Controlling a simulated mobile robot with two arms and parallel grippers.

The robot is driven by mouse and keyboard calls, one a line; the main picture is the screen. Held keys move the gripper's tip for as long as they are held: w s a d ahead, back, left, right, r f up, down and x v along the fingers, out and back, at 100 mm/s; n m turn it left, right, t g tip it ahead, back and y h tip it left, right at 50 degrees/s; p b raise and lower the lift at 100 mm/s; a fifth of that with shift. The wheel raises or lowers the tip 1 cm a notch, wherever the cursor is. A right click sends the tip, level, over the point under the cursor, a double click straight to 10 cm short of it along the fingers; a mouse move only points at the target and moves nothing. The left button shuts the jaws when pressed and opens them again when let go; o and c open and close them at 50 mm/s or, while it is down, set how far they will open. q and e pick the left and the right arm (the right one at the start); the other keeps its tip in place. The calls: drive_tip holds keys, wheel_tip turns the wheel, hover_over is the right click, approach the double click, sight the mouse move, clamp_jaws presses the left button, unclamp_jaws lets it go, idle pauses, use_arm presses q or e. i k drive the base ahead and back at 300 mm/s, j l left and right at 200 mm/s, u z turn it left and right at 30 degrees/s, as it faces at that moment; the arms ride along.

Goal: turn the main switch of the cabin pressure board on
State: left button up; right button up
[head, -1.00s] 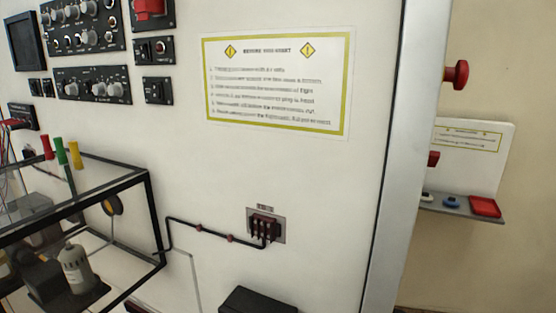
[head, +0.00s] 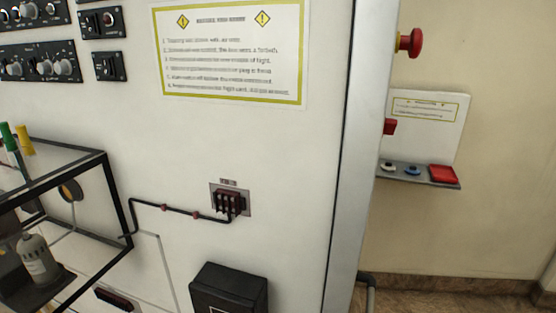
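Black control panels with knobs and switches (head: 40,62) are on the white wall at the upper left, partly cut off by the picture edge. Two small switch plates, an upper one (head: 102,22) and a lower one (head: 109,66), sit to their right. I cannot read their labels, so I cannot tell which, if any, is the main switch of the cabin pressure board. A dark red multi-pole block (head: 228,202) on a grey plate is low on the wall, with a black conduit running to it. Neither of my grippers is in view.
A black-framed clear case (head: 105,190) holding a grey bottle (head: 38,260) juts out at the left. A black box (head: 228,288) is at the bottom. Beyond the metal wall edge (head: 362,150) are a red mushroom button (head: 411,42) and a small shelf (head: 400,177).

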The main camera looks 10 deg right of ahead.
sight(390, 125)
drive_tip(key=l+u, duration=0.15)
drive_tip(key=l, duration=1.1)
